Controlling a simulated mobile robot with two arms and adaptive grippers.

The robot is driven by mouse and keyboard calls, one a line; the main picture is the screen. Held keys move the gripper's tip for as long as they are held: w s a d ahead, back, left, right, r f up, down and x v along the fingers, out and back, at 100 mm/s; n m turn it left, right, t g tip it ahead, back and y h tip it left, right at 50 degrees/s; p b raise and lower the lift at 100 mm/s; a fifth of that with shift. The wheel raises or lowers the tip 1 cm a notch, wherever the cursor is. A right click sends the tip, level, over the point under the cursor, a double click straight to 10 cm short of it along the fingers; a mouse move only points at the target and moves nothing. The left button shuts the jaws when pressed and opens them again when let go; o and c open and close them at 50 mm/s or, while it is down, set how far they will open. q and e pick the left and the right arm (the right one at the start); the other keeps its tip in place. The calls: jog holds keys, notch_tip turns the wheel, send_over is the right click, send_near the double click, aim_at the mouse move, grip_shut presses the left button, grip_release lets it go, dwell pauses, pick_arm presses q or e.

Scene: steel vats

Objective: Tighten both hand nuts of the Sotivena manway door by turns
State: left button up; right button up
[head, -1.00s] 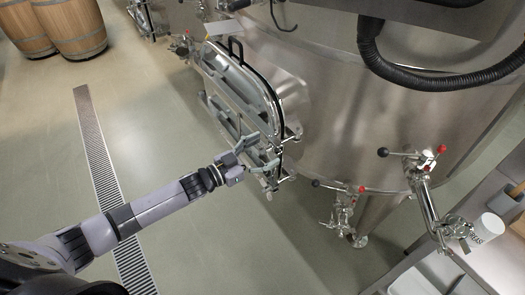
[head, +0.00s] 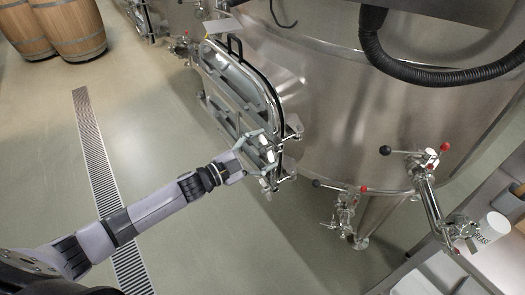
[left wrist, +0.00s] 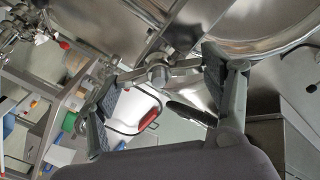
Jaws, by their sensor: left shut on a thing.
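The manway door (head: 232,78) is an oblong steel door with a dark edge on the side of a big steel vat (head: 335,110). My left gripper (head: 268,153) is at the door's lower right end. It is shut on a hand nut, a steel hub with two wings (left wrist: 158,73), which lies between the fingers in the left wrist view. The fingers partly cover this nut in the head view. I cannot clearly make out the other hand nut. My right gripper is in neither view.
A valve with red and black knobs (head: 430,160) and a lower valve (head: 345,205) stick out to the right. A bench with a white cup (head: 492,228) is at the lower right. Barrels (head: 70,28) stand far left. The floor around the drain grate (head: 98,160) is clear.

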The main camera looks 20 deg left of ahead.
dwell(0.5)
pick_arm(q)
jog(key=o, duration=1.2)
jog(key=shift+c, duration=0.2)
jog(key=v, duration=1.2)
